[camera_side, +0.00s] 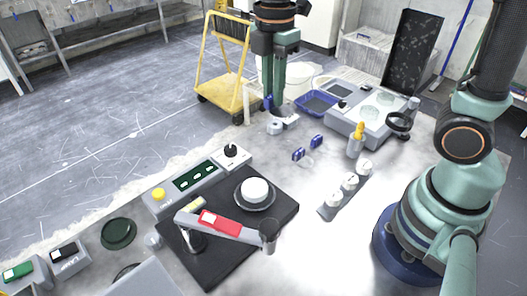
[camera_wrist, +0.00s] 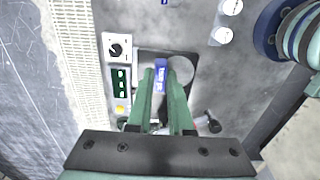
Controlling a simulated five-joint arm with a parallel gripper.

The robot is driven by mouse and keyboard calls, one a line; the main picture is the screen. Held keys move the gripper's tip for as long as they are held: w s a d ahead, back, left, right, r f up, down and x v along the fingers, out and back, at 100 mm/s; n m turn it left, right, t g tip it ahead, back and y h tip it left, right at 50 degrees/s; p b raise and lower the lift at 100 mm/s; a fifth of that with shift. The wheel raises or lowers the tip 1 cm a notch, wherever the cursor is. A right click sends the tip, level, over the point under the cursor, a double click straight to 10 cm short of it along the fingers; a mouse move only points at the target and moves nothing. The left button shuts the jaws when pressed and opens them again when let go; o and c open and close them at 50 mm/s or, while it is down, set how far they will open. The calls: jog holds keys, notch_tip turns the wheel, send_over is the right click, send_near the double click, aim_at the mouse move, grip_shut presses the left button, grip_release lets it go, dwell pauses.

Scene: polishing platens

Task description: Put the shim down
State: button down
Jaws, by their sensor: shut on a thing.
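The shim appears as a small blue piece (camera_wrist: 161,72) with pale markings, held between the tips of my green fingers in the wrist view. My gripper (camera_wrist: 162,85) is shut on it. In the side view my gripper (camera_side: 270,100) hangs at the top centre, pointing down, with a bit of blue at its tips. The fingers hide part of the shim. In the wrist view, a black base (camera_wrist: 148,56) with a grey disc (camera_wrist: 184,68) lies beyond the fingertips. The side view shows this black base (camera_side: 283,212) with a white round piece (camera_side: 255,188) in a dark dish.
A control panel with a knob (camera_side: 231,151) and yellow button (camera_side: 158,194) runs along the base. A red-labelled grey arm (camera_side: 220,223) crosses it. Two small blue pieces (camera_side: 298,154) (camera_side: 316,141), a yellow-topped bottle (camera_side: 356,140) and a white-knobbed strip (camera_side: 348,186) stand nearby.

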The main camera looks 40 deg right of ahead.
notch_tip(320, 180, up, 5)
send_over(248, 182)
notch_tip(248, 182, down, 19)
jog(key=shift+f, duration=0.2)
jog(key=shift+s, duration=0.1)
jog(key=c, duration=0.8)
grip_release()
jog(key=shift+f, duration=0.15)
